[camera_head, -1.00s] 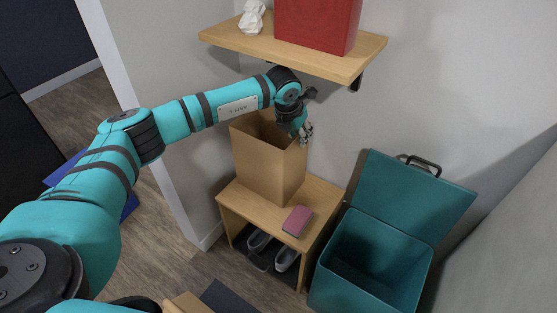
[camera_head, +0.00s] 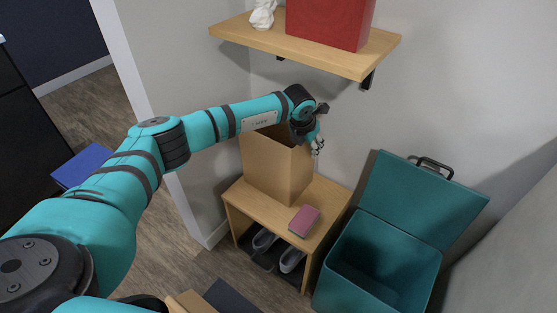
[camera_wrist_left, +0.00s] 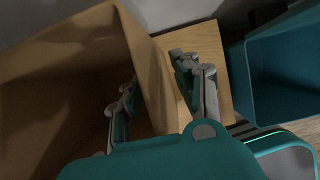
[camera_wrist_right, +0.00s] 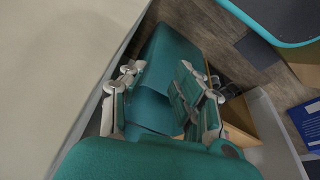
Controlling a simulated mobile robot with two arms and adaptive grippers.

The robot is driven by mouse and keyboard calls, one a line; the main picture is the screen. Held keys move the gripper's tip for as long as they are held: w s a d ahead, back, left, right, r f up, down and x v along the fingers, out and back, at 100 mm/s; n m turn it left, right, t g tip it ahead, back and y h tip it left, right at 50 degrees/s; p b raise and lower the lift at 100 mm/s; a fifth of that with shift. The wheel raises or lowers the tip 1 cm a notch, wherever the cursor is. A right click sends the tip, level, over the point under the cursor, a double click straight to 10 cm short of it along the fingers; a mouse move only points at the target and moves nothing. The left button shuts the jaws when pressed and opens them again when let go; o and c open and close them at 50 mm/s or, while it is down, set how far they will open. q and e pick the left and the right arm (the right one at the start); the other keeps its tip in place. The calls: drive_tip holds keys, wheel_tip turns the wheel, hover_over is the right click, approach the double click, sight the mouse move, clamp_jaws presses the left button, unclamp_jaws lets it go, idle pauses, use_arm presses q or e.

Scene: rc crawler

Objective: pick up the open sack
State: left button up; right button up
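The open sack (camera_head: 280,170) is a tall brown paper bag with its mouth up. It stands upright on the small wooden bench (camera_head: 240,196). My left gripper (camera_head: 316,144) is at its top right rim, pointing down. In the left wrist view the left gripper (camera_wrist_left: 158,80) is open around the sack's wall (camera_wrist_left: 150,65). One finger is inside the mouth and the other is outside, with a gap showing beside the wall. The arm hides part of the sack's rim in the head view. My right gripper (camera_wrist_right: 165,85) shows only in its wrist view, with its fingers apart and away from the sack.
A pink and grey book-like item (camera_head: 304,220) lies on the bench, with shoes (camera_head: 291,260) below. An open teal bin (camera_head: 376,265) stands at right. A wooden shelf (camera_head: 250,38) with a red box (camera_head: 330,22) and a white crumpled item (camera_head: 262,14) hangs above.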

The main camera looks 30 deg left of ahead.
use_arm(q)
drive_tip(key=shift+f, duration=0.2)
idle(0.3)
clamp_jaws()
